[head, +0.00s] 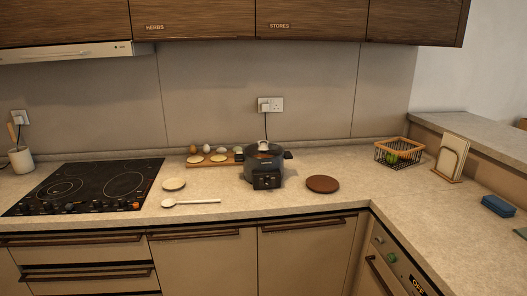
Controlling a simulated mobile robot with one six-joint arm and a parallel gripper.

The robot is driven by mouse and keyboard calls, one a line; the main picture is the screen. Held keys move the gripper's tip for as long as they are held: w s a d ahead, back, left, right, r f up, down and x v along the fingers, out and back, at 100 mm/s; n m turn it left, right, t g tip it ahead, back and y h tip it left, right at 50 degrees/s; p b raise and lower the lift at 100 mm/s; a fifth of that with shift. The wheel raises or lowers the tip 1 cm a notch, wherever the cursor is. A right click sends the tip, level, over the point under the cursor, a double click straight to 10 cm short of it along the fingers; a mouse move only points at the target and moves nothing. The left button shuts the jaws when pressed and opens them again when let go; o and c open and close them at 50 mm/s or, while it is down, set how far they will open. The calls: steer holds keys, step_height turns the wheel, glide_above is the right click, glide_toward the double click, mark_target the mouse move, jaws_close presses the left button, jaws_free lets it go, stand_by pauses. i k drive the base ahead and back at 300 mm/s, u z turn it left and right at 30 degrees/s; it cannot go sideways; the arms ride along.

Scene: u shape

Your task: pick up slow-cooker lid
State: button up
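A dark slow cooker (266,178) stands on the counter near the middle of the picture, with its control panel facing me. The slow-cooker lid (264,153) appears to sit on top of it, with a pale knob in the middle and something orange showing beneath. The lid's edge is too small to tell exactly how it sits. My gripper is not in view.
A brown round mat (322,184) lies right of the cooker. A wooden board (199,164) with several small foods lies behind left. A small dish (174,184) and a pale spoon (190,202) lie left, near the black hob (88,186). A wire basket (399,152) stands right. Cupboards (250,22) hang above.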

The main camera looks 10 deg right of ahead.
mark_target(279, 150)
steer(key=i, duration=0.95)
steer(key=z, duration=0.4)
steer(key=k, duration=0.25)
steer(key=u, duration=3.7)
